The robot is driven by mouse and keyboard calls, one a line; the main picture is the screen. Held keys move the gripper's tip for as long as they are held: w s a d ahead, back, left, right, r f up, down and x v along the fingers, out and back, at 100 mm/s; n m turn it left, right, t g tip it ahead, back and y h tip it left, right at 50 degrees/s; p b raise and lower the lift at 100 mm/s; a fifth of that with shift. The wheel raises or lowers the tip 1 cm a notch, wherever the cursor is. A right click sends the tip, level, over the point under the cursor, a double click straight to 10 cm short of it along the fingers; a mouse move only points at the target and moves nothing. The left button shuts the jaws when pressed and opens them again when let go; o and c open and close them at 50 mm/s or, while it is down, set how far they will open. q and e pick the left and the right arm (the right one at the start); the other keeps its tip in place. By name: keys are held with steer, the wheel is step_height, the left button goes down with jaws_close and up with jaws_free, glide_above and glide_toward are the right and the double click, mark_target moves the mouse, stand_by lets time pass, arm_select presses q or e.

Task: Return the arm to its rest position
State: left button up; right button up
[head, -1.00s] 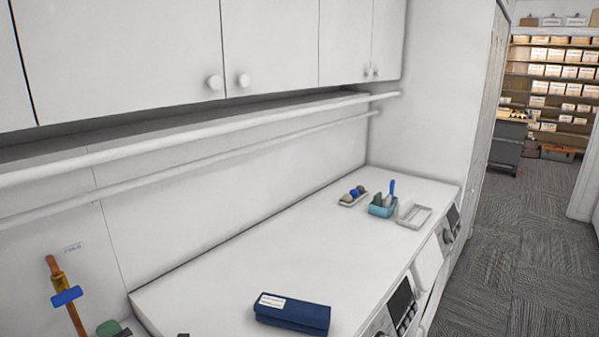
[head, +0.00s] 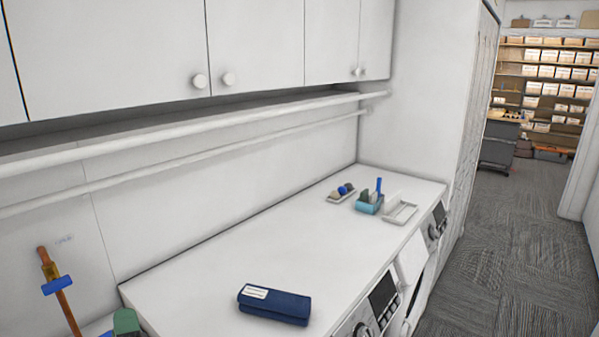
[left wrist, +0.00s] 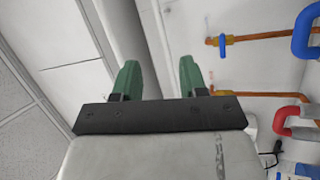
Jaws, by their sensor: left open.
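My left gripper (head: 126,321) shows at the bottom left edge of the head view, where only a green finger part is in sight beside the left end of the white counter (head: 200,275). In the left wrist view its two green fingers (left wrist: 160,72) stand wide apart with nothing between them. Most of the left arm is out of the head view. My right gripper is in neither view.
A dark blue pouch (head: 274,306) lies on the counter's near part. A small tray with balls (head: 342,192), a teal holder (head: 369,203) and a white tray (head: 400,212) stand farther back. A copper pipe with a blue handle (head: 57,285) is at left. Carpet floor (head: 490,260) is clear.

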arm_select(q)
steer(key=s+d+f+m+g+h, duration=0.2)
steer(key=s+d+f+m+h, duration=0.15)
steer(key=d+m+h, duration=0.55)
steer(key=s+d+f+m+g+h, duration=0.2)
steer(key=s+d+f+m+h, duration=0.15)
steer(key=d+m+h, duration=0.5)
steer(key=s+a+f+m+g+y, duration=0.3)
steer(key=s+f+g, duration=0.25)
steer(key=s, duration=0.45)
steer(key=s+a+f+m+g+y, duration=0.35)
steer(key=s+f+g, duration=0.2)
steer(key=s, duration=0.35)
step_height(320, 180, down, 29)
steer(key=g+b, duration=0.1)
steer(key=b, duration=0.5)
steer(key=s+a+f+b, duration=0.1)
steer(key=s+f+b, duration=0.2)
steer(key=s+f, duration=0.5)
steer(key=s+a+f+g+b, duration=0.1)
steer(key=s+f, duration=0.7)
steer(key=f, duration=0.8)
steer(key=shift+s+a+f+n+g+b, duration=0.15)
steer(key=shift+s+a+n+g+b, duration=0.2)
steer(key=shift+b, duration=0.55)
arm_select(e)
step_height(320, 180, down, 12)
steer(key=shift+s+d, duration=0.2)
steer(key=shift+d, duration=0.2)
